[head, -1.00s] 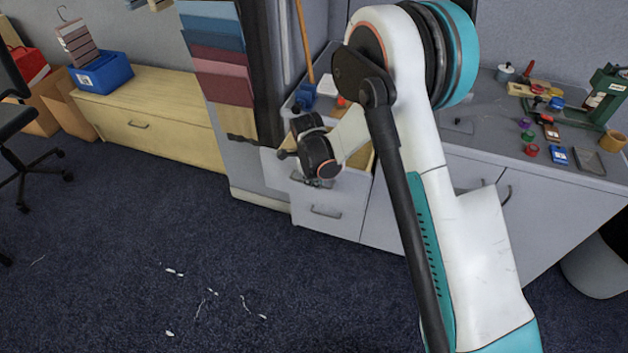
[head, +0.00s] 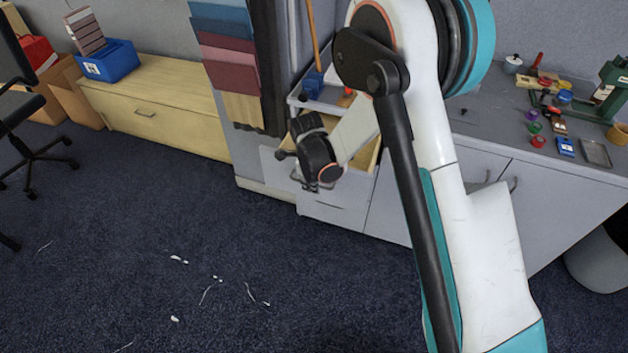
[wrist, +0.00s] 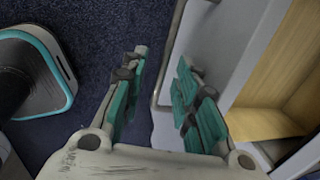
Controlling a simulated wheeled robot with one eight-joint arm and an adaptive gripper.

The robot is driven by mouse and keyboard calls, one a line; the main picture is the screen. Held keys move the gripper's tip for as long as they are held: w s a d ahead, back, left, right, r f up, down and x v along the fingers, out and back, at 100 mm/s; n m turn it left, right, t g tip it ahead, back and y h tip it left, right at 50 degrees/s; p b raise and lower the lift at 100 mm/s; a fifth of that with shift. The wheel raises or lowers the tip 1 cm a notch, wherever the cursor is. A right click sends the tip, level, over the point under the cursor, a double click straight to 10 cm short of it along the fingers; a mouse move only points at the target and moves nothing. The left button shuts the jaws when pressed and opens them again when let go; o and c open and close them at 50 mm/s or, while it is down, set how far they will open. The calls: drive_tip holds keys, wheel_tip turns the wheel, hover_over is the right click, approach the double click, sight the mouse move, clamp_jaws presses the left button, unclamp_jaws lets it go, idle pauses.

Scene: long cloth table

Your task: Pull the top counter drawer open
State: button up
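The top counter drawer (head: 364,164) stands partly open, with its pale wooden inside showing. In the wrist view its grey front (wrist: 218,48) and wooden interior (wrist: 272,80) are on the right. The drawer's bar handle (wrist: 172,45) runs between the two teal-padded fingers of my gripper (wrist: 163,60). The fingers are apart, one on each side of the bar, with gaps visible. In the head view my gripper (head: 314,184) is at the drawer front, and my wrist hides much of that front and the handle.
A lower drawer (head: 335,215) is below. A low wooden cabinet (head: 170,110) and office chair (head: 20,110) are at left. The carpet in front is clear except for small white scraps.

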wheel_tip(320, 180, up, 12)
drive_tip(key=s, duration=0.2)
drive_tip(key=shift+a, duration=0.4)
drive_tip(key=shift+f, duration=0.1)
